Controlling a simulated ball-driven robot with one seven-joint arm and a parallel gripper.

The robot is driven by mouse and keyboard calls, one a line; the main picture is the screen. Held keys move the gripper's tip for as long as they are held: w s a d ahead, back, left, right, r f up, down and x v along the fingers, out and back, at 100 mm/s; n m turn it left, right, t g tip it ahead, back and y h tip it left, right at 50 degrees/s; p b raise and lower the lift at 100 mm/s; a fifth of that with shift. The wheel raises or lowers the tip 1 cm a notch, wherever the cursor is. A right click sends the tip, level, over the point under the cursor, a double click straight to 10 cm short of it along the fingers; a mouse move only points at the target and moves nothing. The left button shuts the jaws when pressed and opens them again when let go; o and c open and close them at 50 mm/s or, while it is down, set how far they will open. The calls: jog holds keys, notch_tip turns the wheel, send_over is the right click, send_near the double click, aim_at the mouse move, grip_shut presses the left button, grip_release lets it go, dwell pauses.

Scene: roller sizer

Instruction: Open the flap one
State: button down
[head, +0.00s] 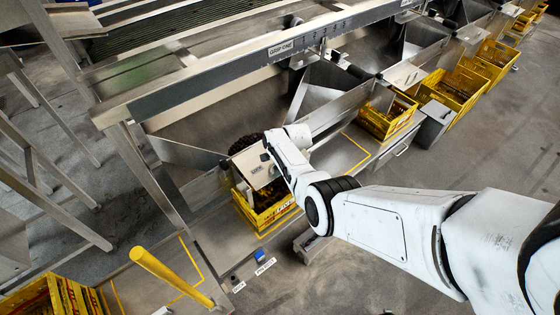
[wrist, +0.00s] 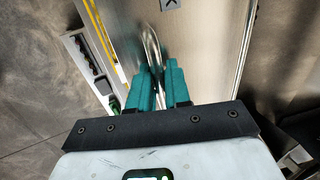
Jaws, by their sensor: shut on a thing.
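Flap one, a bare metal plate (head: 248,172) with a small label, stands at the mouth of the nearest chute, above a yellow crate (head: 268,222). In the wrist view the metal plate (wrist: 205,50) fills the middle, with a bent metal handle (wrist: 152,45) on it. My gripper (wrist: 160,88) has teal fingers shut on the handle, one on each side. In the head view my white wrist covers the fingers and part of the flap. Dark red produce (head: 244,143) lies just behind the flap.
A yellow post (head: 170,276) and another yellow crate (head: 52,298) stand at lower left. More crates (head: 386,116) line the chutes to the upper right, with a grey box (head: 433,124) between. A long beam (head: 230,75) runs above the chutes. The floor at right is clear.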

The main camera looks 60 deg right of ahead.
jog(key=shift+r, duration=0.4)
jog(key=shift+w, duration=0.1)
jog(key=c, duration=1.3)
grip_release()
jog(key=shift+r, duration=0.1)
jog(key=p+v, duration=0.3)
jog(key=v, duration=0.7)
jog(key=shift+s+r, duration=0.2)
jog(key=shift+r, duration=0.05)
